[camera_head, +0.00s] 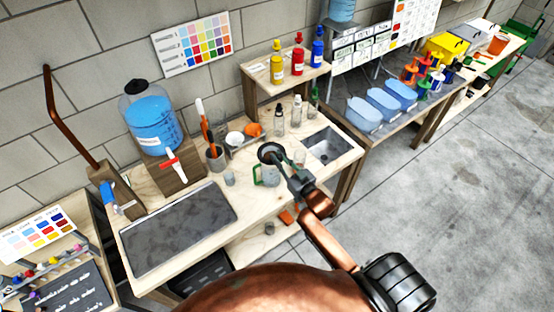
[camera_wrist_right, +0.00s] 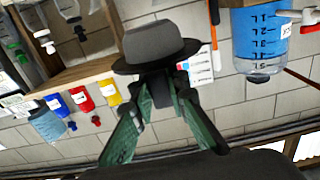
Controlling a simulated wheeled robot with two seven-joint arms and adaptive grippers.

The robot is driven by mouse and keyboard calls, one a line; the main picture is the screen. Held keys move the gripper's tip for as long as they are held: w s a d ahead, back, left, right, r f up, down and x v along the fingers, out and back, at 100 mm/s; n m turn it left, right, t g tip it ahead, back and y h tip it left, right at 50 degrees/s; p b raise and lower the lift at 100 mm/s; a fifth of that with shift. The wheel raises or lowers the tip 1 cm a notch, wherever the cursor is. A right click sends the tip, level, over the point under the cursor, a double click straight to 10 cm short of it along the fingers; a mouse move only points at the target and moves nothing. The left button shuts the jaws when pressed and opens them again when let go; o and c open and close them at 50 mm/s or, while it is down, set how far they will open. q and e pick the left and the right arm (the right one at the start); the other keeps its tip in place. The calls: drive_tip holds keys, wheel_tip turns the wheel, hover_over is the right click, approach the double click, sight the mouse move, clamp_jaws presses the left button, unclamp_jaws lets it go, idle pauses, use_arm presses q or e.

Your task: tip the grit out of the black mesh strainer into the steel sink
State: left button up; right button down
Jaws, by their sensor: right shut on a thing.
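The black mesh strainer (camera_head: 269,152) is in my right gripper (camera_head: 284,167), held above the wooden bench to the left of the steel sink (camera_head: 328,147). In the right wrist view, which is upside down, the strainer (camera_wrist_right: 160,42) shows its dark rim and rounded grey bowl. There the right gripper (camera_wrist_right: 163,84) has its two green fingers closed at the strainer's near side. Allowing for the upside-down picture, the rim is up and the bowl hangs down, roughly level. Any grit inside cannot be made out. My left gripper is not in view.
A glass jug (camera_head: 267,176) with a green handle stands under the strainer. Beside it are a small clear cup (camera_head: 229,178) and a holder (camera_head: 215,158) with tools. Dropper bottles (camera_head: 296,113) stand behind. A dark mat (camera_head: 178,228) covers the bench's left part.

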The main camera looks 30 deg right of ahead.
drive_tip(key=s+a+r+p, duration=0.3)
drive_tip(key=s+r+p, duration=0.1)
drive_tip(key=s+r, duration=0.6)
drive_tip(key=shift+a+r, duration=0.35)
drive_tip(key=shift+r, duration=0.15)
drive_tip(key=shift+s, duration=0.1)
idle(1.3)
